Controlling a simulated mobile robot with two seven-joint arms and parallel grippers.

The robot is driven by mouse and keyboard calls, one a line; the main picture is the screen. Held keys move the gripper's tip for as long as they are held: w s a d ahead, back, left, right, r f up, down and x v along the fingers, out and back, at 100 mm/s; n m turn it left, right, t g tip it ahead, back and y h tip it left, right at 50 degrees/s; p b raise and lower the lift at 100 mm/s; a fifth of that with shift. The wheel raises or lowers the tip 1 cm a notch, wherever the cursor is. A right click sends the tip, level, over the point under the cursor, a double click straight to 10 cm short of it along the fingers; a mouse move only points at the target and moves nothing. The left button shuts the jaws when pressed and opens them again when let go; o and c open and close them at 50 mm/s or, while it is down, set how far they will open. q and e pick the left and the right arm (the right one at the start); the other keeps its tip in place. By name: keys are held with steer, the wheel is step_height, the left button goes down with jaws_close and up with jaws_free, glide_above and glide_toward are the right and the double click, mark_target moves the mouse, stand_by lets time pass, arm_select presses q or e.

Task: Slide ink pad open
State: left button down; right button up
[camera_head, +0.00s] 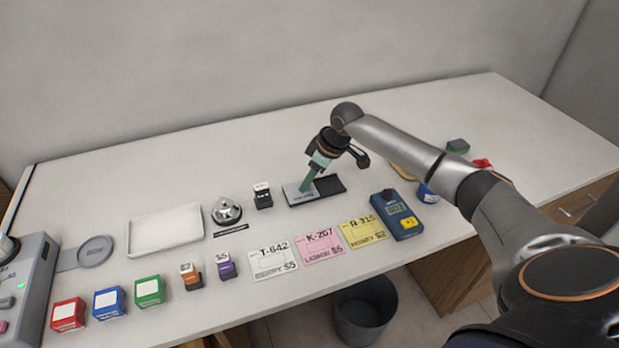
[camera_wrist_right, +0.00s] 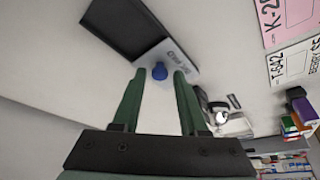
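The ink pad (camera_head: 330,185) lies on the counter. Its dark pad surface shows at the right, and its light grey labelled lid (camera_head: 292,194) is at the left, so it stands at least partly open. The wrist view also shows the dark pad (camera_wrist_right: 122,25) and the lid (camera_wrist_right: 183,58), with a blue knob (camera_wrist_right: 159,71) on the lid. My right gripper (camera_head: 305,187) points down over the lid. In the wrist view its green fingers (camera_wrist_right: 160,76) are apart, with the knob between their tips and gaps on both sides. My left gripper is not in view.
A bell (camera_head: 226,210) and a small black stamp (camera_head: 262,195) stand left of the pad. Cards, including a pink one (camera_head: 319,246), and a blue meter (camera_head: 398,215) lie in front. A white tray (camera_head: 165,230) is farther left. The counter behind the pad is clear.

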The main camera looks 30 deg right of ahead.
jaws_close()
stand_by(1.1)
